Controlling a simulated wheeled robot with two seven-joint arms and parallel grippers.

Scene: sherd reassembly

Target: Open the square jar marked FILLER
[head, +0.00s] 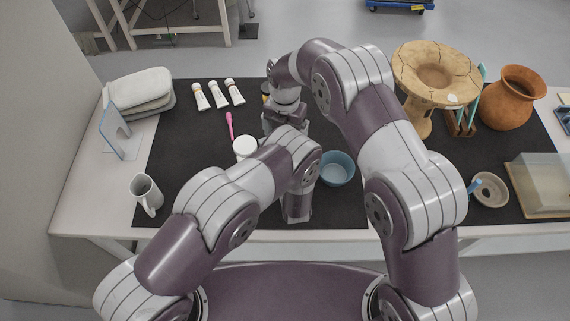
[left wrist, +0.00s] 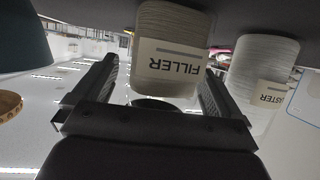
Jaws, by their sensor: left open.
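The square jar marked FILLER (left wrist: 168,52) is pale and ribbed, with a light label. It appears upside down in the left wrist view. My left gripper (left wrist: 160,68) is open, with one finger on each side of the jar in that view; I cannot tell whether they touch it. A dark rounded shape, partly hidden by the gripper, lies by the jar's lower picture edge. In the head view my arms hide this jar and the left fingertips. My right gripper (head: 284,118) is at the mat's middle, its fingertips hidden behind my left arm.
A second pale jar, its label reading "ASTER" (left wrist: 268,94), stands beside FILLER. A white-lidded jar (head: 245,147) is left of my left wrist, and a blue bowl (head: 338,169) is right of it. A mug (head: 146,193) stands front left.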

